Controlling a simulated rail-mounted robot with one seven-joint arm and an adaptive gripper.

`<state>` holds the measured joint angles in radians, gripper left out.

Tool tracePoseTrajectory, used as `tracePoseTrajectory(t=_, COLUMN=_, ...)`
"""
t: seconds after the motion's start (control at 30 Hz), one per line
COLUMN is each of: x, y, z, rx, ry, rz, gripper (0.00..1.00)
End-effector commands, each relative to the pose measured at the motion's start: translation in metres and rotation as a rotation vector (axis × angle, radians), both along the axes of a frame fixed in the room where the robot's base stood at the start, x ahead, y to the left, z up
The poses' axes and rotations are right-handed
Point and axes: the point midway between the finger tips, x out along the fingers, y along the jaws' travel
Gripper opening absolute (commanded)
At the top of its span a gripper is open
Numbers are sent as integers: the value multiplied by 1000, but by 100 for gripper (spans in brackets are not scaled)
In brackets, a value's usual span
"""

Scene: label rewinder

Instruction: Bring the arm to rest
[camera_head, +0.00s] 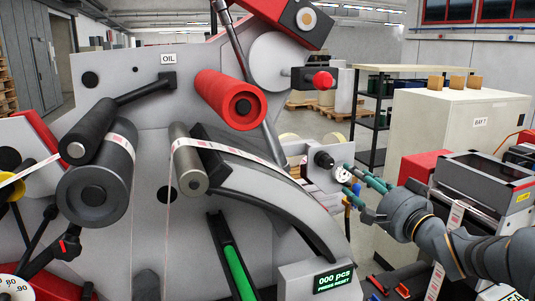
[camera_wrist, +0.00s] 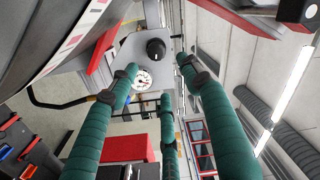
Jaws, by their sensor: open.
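My gripper (camera_head: 347,180) has green-wrapped fingers and is open. It reaches in from the right towards a grey panel (camera_head: 318,178) on the side of the label rewinder (camera_head: 150,90). The panel carries a black knob (camera_head: 324,159) and a round white gauge. In the wrist view, the open fingers (camera_wrist: 160,80) spread around the view of the gauge (camera_wrist: 141,80), with the knob (camera_wrist: 156,50) above it. Nothing is held between the fingers. I cannot tell whether a fingertip touches the panel.
A red roller (camera_head: 217,95) and a counter display (camera_head: 338,281) are on the rewinder. A pale cabinet (camera_head: 440,120) with several wooden blocks stands behind my arm. A printer-like machine (camera_head: 485,180) is at right. Tools (camera_head: 400,285) lie below my gripper.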

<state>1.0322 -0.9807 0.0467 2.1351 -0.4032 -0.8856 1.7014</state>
Motion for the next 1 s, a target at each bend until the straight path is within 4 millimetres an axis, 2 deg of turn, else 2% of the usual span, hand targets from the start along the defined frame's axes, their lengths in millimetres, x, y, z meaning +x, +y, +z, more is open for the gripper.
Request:
tracePoseTrajectory(t=0.03, x=13, y=9, z=-1, rx=-1, ry=2, rz=8, gripper=48)
tracePoseTrajectory(t=0.1, x=27, y=15, z=-1, rx=-1, ry=2, rz=8, gripper=48)
tracePoseTrajectory(t=0.5, x=105, y=44, z=3, rx=-19, ry=-3, rz=5, gripper=48)
tracePoseTrajectory(t=1.0, x=101, y=43, z=6, rx=-665, ry=-240, rz=1, gripper=48)
